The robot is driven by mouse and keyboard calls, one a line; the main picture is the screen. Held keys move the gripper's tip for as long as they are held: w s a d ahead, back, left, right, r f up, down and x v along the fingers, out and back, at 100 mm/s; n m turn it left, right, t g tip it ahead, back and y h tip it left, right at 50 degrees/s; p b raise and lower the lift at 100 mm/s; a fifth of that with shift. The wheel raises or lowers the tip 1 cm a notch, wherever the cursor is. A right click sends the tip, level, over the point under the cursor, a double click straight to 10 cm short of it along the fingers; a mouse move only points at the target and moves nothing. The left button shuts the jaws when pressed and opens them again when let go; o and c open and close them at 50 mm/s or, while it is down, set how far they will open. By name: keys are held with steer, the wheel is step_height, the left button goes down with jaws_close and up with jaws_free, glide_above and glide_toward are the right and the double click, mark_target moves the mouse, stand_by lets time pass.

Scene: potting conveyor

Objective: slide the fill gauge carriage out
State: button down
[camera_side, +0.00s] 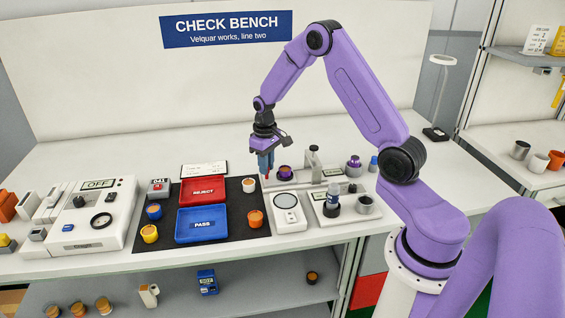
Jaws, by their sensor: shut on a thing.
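The fill gauge (313,160) stands toward the back right of the bench, with a grey upright post and a low pale base. A dark purple pot with an orange top (285,172) sits at its left end, apart from the post. My gripper (266,173) points down just left of this pot. It is shut on the left end of the fill gauge carriage, with a small red bit showing by the fingertips. The carriage itself is small here and partly hidden by the fingers and the pot.
A dark mat holds a red REJECT tray (203,180), a blue PASS tray (182,236) and several small pots. A checking machine (86,235) stands at left.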

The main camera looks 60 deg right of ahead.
steer(key=shift+w+a, duration=0.35)
steer(key=c, duration=1)
jaws_free()
steer(key=shift+a, duration=0.1)
steer(key=shift+r, duration=0.15)
step_height(320, 180, up, 17)
steer(key=shift+r, duration=0.1)
